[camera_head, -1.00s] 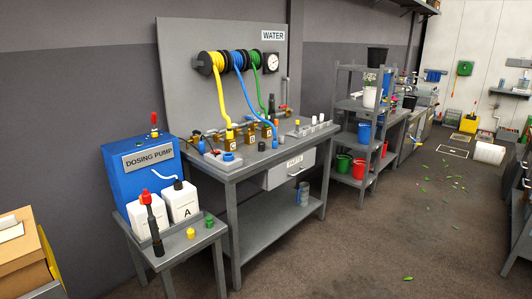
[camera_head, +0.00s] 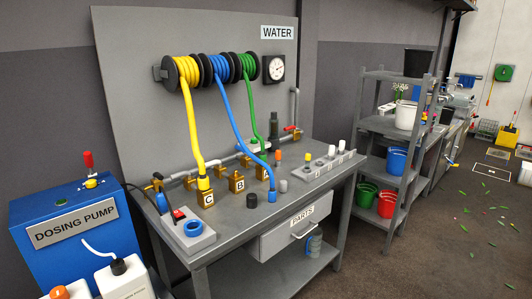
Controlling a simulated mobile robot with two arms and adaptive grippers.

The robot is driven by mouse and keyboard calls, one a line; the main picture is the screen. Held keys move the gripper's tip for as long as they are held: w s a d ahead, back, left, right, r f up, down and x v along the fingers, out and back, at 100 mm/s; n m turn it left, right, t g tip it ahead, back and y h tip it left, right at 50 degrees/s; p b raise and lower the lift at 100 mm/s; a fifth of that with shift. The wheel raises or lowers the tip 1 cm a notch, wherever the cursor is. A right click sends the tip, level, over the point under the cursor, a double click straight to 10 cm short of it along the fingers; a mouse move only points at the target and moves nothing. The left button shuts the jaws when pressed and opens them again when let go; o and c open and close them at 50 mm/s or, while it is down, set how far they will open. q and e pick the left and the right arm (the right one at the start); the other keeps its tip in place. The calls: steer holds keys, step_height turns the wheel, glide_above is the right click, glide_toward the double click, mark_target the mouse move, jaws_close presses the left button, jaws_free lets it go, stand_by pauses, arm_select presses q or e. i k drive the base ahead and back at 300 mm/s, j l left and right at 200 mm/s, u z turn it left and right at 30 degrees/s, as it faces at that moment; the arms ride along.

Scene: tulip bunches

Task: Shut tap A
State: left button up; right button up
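Several brass taps stand in a row on the grey bench. The tap marked C (camera_head: 206,199) has the yellow hose (camera_head: 192,120) running down to its top. The tap marked B (camera_head: 237,183) stands to its right with no hose seen on it. A third brass tap (camera_head: 261,173) stands further right, partly behind the blue hose (camera_head: 238,115); its letter is not readable, so I cannot confirm that it is tap A, or whether it is open. A red lever (camera_head: 291,128) shows on the pipe at the back right. Neither of my grippers is in view.
The grey bench (camera_head: 230,246) has a parts drawer (camera_head: 290,231). The blue dosing pump (camera_head: 60,212) stands at the left front. A pressure gauge (camera_head: 274,69) hangs on the back panel. A shelf (camera_head: 389,125) with pots stands to the right; open floor lies beyond.

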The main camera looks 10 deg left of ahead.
mark_target(238, 147)
steer(key=i+l+u, duration=0.35)
steer(key=i, duration=0.2)
steer(key=i+l+u, duration=0.35)
steer(key=i+l, duration=0.05)
steer(key=i, duration=0.1)
